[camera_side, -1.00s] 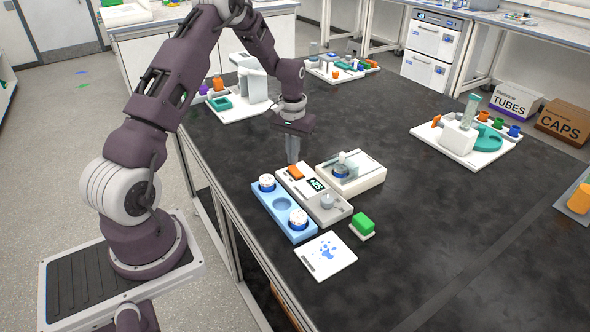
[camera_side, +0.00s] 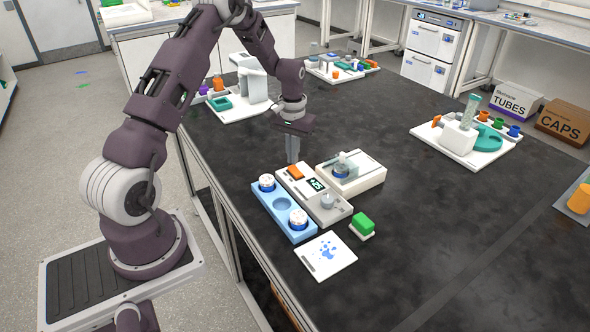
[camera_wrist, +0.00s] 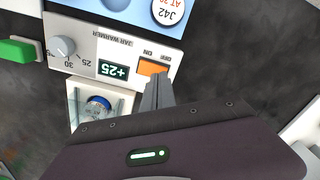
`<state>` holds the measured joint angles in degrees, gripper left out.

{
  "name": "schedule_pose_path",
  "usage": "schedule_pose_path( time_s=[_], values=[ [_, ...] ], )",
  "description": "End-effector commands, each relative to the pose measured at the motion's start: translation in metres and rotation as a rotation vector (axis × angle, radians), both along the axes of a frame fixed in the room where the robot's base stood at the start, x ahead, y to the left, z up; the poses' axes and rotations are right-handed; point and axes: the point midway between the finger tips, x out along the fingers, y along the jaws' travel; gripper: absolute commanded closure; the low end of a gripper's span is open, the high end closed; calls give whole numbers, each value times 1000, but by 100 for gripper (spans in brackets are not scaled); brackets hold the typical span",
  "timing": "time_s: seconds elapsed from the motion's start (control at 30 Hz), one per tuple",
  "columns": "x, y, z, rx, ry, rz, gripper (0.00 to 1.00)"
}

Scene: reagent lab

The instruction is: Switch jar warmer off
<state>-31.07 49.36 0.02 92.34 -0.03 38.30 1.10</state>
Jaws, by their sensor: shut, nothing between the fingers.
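The jar warmer (camera_side: 331,212) is a pale control panel with an orange rocker switch (camera_side: 295,173), a dark display (camera_side: 316,184) and a round knob (camera_side: 327,200). In the wrist view the switch (camera_wrist: 152,68) sits beside upside-down ON and OFF lettering, and the display (camera_wrist: 113,70) reads +25. Which side of the switch is pressed is unclear. My gripper (camera_side: 292,161) is shut and empty, pointing down at the switch end of the panel. In the wrist view its fingertips (camera_wrist: 159,80) overlap the switch's edge; contact cannot be told.
A white unit (camera_side: 372,180) with a blue-banded jar (camera_side: 341,171) adjoins the panel. A light-blue rack (camera_side: 268,215) with two jars lies along its other side. A green block (camera_side: 362,223) and a stained white card (camera_side: 326,256) lie near the knob end.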

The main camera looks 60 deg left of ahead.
Motion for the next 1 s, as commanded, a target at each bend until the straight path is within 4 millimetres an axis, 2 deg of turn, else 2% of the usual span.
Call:
schedule_pose_path(
  time_s=[1.0],
  values=[
    [0,0,-12,0,1,0,100]
  ],
)
